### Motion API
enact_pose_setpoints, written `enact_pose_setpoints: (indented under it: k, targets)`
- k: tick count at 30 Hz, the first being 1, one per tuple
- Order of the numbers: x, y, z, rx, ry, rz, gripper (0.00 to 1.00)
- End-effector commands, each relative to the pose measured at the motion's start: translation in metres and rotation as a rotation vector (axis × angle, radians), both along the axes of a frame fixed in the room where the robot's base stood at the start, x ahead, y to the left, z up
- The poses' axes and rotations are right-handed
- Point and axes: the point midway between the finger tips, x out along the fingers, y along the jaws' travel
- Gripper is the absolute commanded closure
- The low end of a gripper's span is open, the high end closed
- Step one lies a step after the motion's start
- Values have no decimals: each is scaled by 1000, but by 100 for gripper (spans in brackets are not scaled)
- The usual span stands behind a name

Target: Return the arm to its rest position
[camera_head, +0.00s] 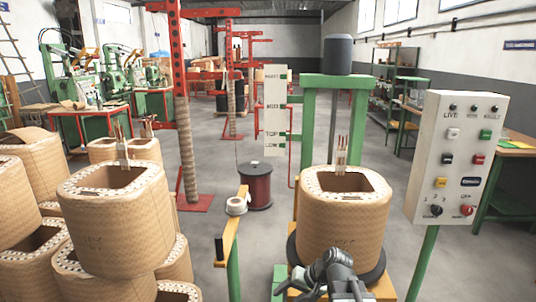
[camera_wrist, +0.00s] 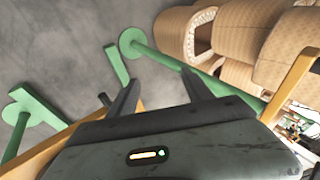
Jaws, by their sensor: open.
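My gripper (camera_head: 345,290) shows at the bottom of the head view, low in front of a tan wrapped coil (camera_head: 345,225). In the wrist view my gripper (camera_wrist: 158,88) has its two dark fingers spread apart with nothing between them. The grey floor and a green stand's foot (camera_wrist: 130,40) show beyond the fingers. The coil in front of me sits upright on a dark round base (camera_head: 372,275) under a green frame (camera_head: 308,125). I cannot tell from the head view how far the gripper is from the coil.
Several wrapped coils (camera_head: 115,220) are stacked at left; some show in the wrist view (camera_wrist: 235,40). A control panel (camera_head: 455,155) on a green post stands at right. A yellow-topped green stand (camera_head: 232,235) is left of the coil. The middle aisle floor (camera_head: 330,110) has free room behind.

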Motion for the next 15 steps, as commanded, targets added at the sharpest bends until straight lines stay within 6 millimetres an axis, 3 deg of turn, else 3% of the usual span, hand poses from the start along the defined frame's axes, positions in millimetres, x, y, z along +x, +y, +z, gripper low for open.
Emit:
enact_pose_setpoints:
  k: [3,9,10,12,15]
  targets:
    - [-35,-12,-24,-205,77,81,41]
    - [-79,-93,-41,-528,231,103,41]
    - [-87,-102,-38,-553,270,109,41]
    - [-84,-100,-4,-543,259,107,41]
    - [-83,-100,23,-542,258,107,41]
